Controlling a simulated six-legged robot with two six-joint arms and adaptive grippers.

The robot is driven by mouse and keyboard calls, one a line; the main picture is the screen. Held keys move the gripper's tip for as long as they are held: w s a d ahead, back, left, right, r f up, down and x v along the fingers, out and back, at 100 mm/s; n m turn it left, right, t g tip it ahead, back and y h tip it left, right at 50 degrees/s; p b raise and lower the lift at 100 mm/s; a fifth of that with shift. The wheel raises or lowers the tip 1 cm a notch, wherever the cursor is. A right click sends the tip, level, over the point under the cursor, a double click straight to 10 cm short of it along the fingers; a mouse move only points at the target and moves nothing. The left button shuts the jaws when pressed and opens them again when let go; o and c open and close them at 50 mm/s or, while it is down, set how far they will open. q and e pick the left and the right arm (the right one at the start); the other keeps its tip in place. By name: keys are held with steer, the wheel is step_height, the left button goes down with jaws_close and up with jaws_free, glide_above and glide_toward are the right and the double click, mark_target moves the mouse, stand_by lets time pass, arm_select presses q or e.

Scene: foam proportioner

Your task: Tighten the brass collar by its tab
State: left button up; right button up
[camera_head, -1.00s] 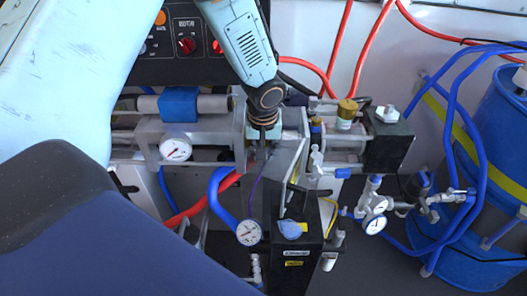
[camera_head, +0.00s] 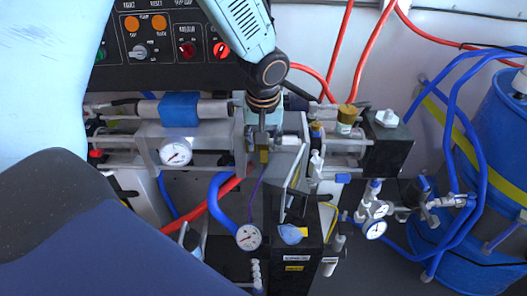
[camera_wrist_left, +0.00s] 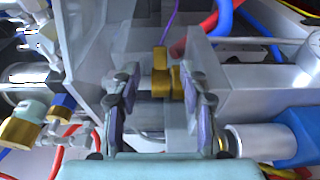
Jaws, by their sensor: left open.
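The brass collar (camera_wrist_left: 160,72) with its tab shows as a small gold-coloured piece in the left wrist view. It lies between the two fingers of my left gripper (camera_wrist_left: 166,92), nearer the right one; whether a finger touches it I cannot tell. The fingers are apart and the gripper is open. In the head view my left gripper (camera_head: 264,138) points down over the machine, with a brass piece (camera_head: 264,156) just below it. The collar's full ring is partly hidden by the gripper and the grey metal parts. My right gripper is not in view.
A grey plate (camera_head: 285,165) stands close to the right of the gripper. A gauge (camera_head: 175,152) and a blue-banded cylinder (camera_head: 179,109) are to its left. A brass fitting (camera_head: 346,115) and black block (camera_head: 388,145) are to its right. A blue drum (camera_head: 495,170) stands far right.

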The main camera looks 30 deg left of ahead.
arm_select(q)
steer(key=shift+v, duration=2.7)
steer(key=shift+c, duration=0.5)
